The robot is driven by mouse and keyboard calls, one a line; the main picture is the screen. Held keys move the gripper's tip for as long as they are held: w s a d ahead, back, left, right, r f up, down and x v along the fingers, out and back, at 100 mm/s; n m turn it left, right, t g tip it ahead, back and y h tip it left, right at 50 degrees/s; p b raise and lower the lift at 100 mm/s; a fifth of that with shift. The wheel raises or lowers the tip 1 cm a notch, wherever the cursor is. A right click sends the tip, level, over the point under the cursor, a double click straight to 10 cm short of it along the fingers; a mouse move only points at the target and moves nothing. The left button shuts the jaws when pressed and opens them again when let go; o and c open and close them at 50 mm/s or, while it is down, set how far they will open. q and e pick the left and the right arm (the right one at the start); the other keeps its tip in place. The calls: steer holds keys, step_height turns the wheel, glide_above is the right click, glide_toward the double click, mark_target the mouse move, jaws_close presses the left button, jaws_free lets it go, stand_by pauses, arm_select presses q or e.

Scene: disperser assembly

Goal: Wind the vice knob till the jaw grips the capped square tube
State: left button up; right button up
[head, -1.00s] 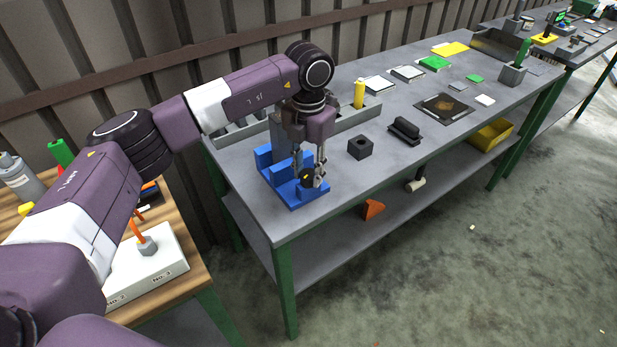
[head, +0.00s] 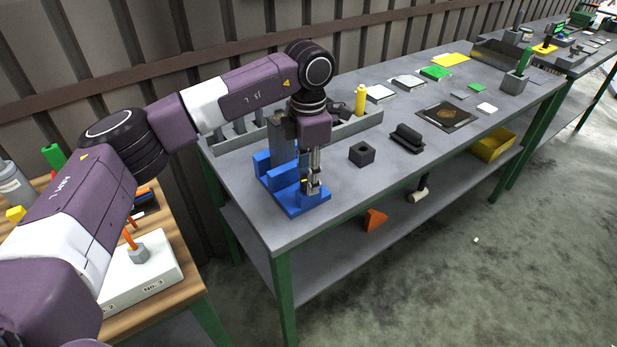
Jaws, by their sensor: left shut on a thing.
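The blue vice (head: 305,203) stands near the front left corner of the grey bench. A grey upright square tube (head: 281,146) stands at the vice, behind my gripper; its top and cap are mostly hidden by my wrist. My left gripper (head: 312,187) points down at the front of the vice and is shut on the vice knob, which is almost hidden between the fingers. I cannot tell whether the jaw touches the tube. My right gripper is out of view.
A grey rack (head: 345,130) and a yellow bottle (head: 360,101) are behind. A dark square block (head: 362,154) and a black part (head: 407,138) lie to the right. The wooden table (head: 190,273) at left carries a white block (head: 150,278). The bench's front edge is close to the vice.

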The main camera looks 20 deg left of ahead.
arm_select(q)
steer(key=shift+w+r, duration=0.1)
steer(key=shift+r, duration=0.05)
steer(key=o, duration=1.1)
steer(key=shift+o, duration=0.2)
step_height(320, 180, up, 12)
